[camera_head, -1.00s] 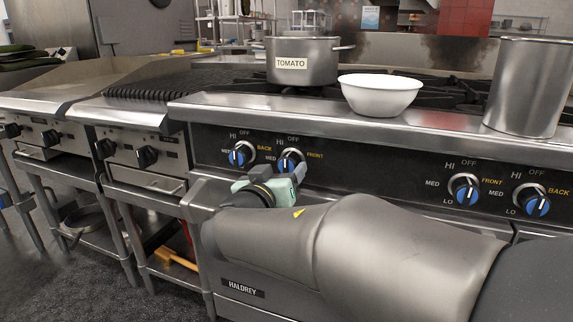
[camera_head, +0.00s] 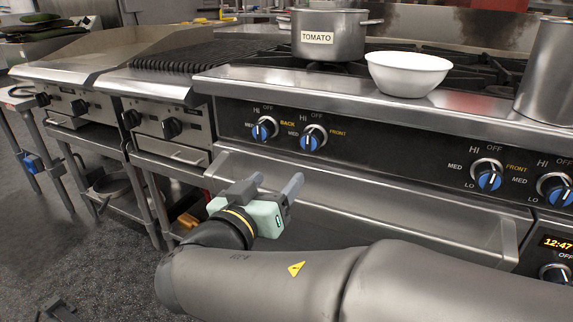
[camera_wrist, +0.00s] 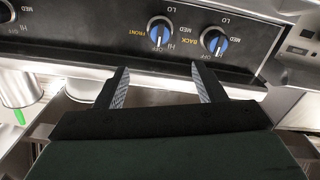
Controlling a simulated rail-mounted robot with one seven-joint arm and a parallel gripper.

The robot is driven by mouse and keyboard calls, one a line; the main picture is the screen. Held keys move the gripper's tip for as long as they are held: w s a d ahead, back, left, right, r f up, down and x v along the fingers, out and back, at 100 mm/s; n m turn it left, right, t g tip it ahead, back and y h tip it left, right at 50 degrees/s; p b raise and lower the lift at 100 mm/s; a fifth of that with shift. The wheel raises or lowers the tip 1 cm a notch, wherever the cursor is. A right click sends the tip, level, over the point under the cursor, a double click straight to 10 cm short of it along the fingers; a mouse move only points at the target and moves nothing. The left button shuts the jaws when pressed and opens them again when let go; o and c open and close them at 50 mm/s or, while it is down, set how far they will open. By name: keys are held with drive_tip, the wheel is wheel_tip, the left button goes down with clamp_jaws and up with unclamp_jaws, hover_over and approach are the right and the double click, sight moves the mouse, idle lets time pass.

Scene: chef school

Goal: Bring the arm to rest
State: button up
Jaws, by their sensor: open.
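My gripper (camera_head: 268,192) is open and empty in the head view, low in front of the stove, below the two left burner knobs. Its fingers point up toward the control panel and touch nothing that I can see. In the wrist view my gripper (camera_wrist: 160,88) shows two spread fingers with nothing between them. Beyond them are the front burner knob (camera_wrist: 159,32) and the back burner knob (camera_wrist: 214,41). In the head view the back knob (camera_head: 264,129) and the front knob (camera_head: 313,137) are clear of my arm.
The stove's steel front ledge (camera_head: 370,205) runs close behind my gripper. On the stove stand a pot labelled TOMATO (camera_head: 328,38), a white bowl (camera_head: 408,74) and a tall steel pot (camera_head: 546,75). A griddle stands at the left, with open floor (camera_head: 60,235) before it.

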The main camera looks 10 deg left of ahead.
drive_tip(key=s+d+r+g+h+p, duration=0.1)
drive_tip(key=s+d+r+g+p, duration=0.2)
drive_tip(key=d+g+p, duration=0.55)
drive_tip(key=s+d+r+g+h+p, duration=0.1)
drive_tip(key=s+d+r+g+p, duration=0.25)
drive_tip(key=d+p, duration=0.9)
drive_tip(key=s+r+n+g+y+p, duration=0.1)
drive_tip(key=s+r+g+y+p, duration=0.3)
drive_tip(key=p, duration=1.4)
drive_tip(key=s+r+y, duration=0.4)
drive_tip(key=r, duration=0.2)
drive_tip(key=shift+r+g+p, duration=0.3)
drive_tip(key=shift+p, duration=0.05)
